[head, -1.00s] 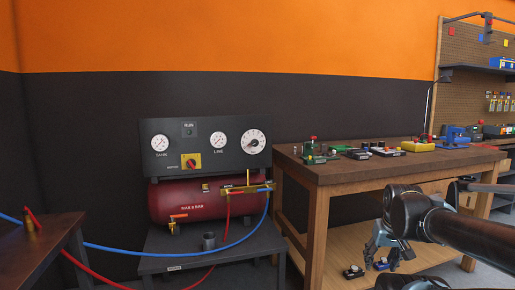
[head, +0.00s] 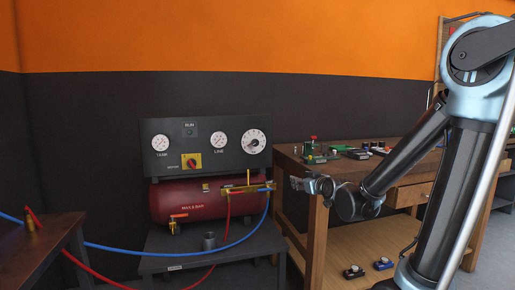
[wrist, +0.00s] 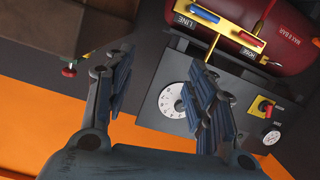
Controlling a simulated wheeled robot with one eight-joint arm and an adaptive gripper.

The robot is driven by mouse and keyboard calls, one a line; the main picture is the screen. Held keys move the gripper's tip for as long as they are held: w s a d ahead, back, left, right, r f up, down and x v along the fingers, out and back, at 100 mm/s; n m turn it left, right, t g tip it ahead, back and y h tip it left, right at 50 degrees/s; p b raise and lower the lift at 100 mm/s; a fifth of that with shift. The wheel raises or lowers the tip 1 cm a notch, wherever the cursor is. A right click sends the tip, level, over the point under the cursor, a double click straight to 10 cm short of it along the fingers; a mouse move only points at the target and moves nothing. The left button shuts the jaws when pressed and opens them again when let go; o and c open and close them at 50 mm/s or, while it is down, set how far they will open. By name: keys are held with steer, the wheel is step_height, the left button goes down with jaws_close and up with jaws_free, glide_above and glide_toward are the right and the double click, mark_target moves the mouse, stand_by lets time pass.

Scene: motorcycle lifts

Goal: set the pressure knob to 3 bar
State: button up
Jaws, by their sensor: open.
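The pressure knob (head: 254,142) is a large round white dial with a dark pointer at the right end of the dark panel (head: 230,168). In the wrist view my gripper (wrist: 160,75) is open and empty.
The TANK gauge (head: 160,143), LINE gauge (head: 219,142) and red motor switch (head: 191,162) share the panel. Below are a red tank (head: 180,203) and brass line fittings (head: 248,187). A wooden workbench (head: 316,190) with tools stands right. Blue and red hoses loop left.

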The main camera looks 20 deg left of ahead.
steer(key=w+a+r+n+t+y, duration=0.1)
steer(key=a+r+t+y, duration=0.15)
steer(key=a, duration=0.45)
steer(key=t+y, duration=0.2)
steer(key=t, duration=0.1)
glide_toward(256, 144)
steer(key=shift+g, duration=0.25)
steer(key=x, duration=0.9)
steer(key=shift+w+r, duration=0.1)
steer(key=shift+r, duration=0.25)
steer(key=c, duration=1.1)
